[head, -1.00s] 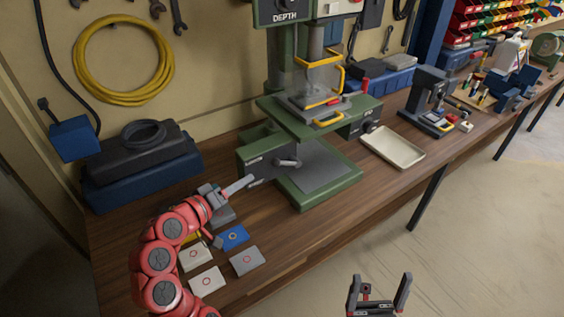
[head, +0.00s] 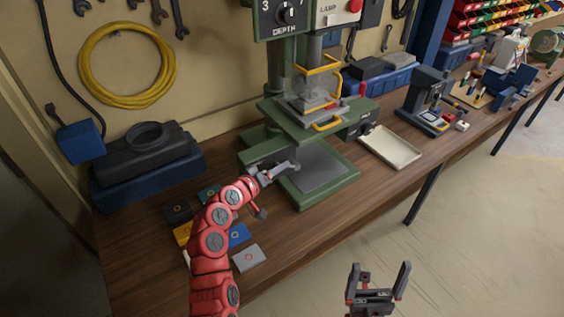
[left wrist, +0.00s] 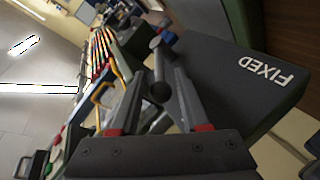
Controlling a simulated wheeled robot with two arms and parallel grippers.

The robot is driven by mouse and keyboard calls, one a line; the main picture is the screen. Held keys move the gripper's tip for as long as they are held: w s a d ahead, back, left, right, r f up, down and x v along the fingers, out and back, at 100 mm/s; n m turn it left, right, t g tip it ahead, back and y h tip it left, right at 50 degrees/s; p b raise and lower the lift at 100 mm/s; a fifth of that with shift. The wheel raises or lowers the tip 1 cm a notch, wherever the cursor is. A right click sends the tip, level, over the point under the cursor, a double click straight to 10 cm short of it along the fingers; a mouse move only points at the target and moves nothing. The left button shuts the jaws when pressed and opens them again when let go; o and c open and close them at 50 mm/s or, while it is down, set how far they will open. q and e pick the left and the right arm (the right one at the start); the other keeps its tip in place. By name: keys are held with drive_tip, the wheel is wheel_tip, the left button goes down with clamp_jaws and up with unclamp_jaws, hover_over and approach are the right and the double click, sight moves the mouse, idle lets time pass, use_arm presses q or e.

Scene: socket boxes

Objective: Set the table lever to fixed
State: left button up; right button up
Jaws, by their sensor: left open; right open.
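The green drill press (head: 292,107) stands on the bench in the head view. A dark block on its left side carries the white word FIXED (left wrist: 267,70), readable in the left wrist view. A grey table lever with a round knob (left wrist: 160,90) shows between my left gripper's fingers in that view. My left gripper (head: 283,171) is open at the lever, in front of the block; I cannot tell whether its fingers touch the lever. The gripper partly hides the lever in the head view. My right gripper (head: 380,278) is open and empty, in front of the bench.
Flat coloured boxes, including a grey one (head: 249,257) and a blue one (head: 239,235), lie near my left arm. A dark case (head: 145,158) stands at the left. A cream tray (head: 390,148) lies right of the press. Bare wood (head: 300,232) lies in front.

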use_arm(q)
drive_tip(key=shift+x, duration=1.2)
clamp_jaws()
idle(0.6)
